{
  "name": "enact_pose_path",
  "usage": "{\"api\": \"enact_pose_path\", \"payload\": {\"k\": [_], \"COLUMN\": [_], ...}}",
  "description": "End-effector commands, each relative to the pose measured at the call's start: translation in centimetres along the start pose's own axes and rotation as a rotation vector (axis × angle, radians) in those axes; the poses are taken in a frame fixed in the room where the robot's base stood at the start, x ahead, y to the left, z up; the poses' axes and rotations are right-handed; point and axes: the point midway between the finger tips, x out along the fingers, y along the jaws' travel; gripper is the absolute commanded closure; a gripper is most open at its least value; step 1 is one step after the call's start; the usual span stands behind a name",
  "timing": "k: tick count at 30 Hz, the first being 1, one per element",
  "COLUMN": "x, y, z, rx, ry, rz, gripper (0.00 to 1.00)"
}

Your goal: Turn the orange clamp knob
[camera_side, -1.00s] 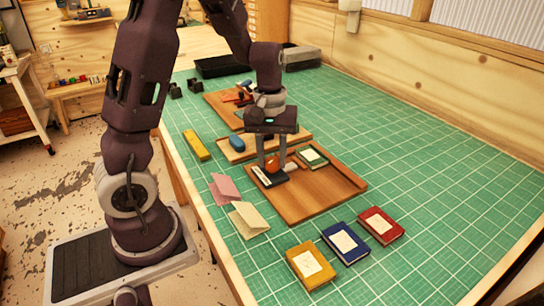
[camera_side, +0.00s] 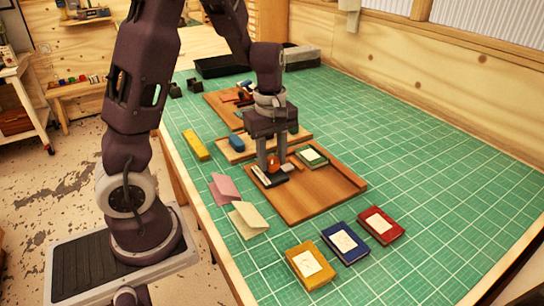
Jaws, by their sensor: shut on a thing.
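The orange clamp knob (camera_side: 274,163) is on a dark clamp block with a white plate (camera_side: 270,178), at the far left part of a brown wooden board (camera_side: 310,205). My gripper (camera_side: 273,163) points down over the block, its two fingers on either side of the knob and shut on it. The fingers cover part of the knob, so its exact angle is hard to see.
A small green book (camera_side: 311,156) lies on the board just right of my gripper. Yellow (camera_side: 310,265), blue (camera_side: 345,243) and red (camera_side: 381,224) books lie in front. Pink (camera_side: 224,189) and cream (camera_side: 248,219) folded cards lie left. The mat's right side is clear.

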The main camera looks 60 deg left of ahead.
Motion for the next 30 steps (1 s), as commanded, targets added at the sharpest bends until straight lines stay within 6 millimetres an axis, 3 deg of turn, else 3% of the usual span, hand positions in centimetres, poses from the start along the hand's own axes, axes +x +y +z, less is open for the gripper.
{"api": "enact_pose_path", "payload": {"k": [12,13,16,25,30], "x": [-0.1,-0.1,-0.1,-0.1,-2.9], "y": [0.1,0.1,0.1,0.1,0.2], "z": [-0.1,-0.1,-0.1,0.0,0.0], "rx": [-0.009,-0.009,-0.008,-0.006,-0.004], "ry": [0.001,0.001,0.001,0.000,0.002], "rz": [0.004,0.004,0.004,0.002,0.008], "gripper": [1.00,0.64,0.44,0.44,0.44]}}
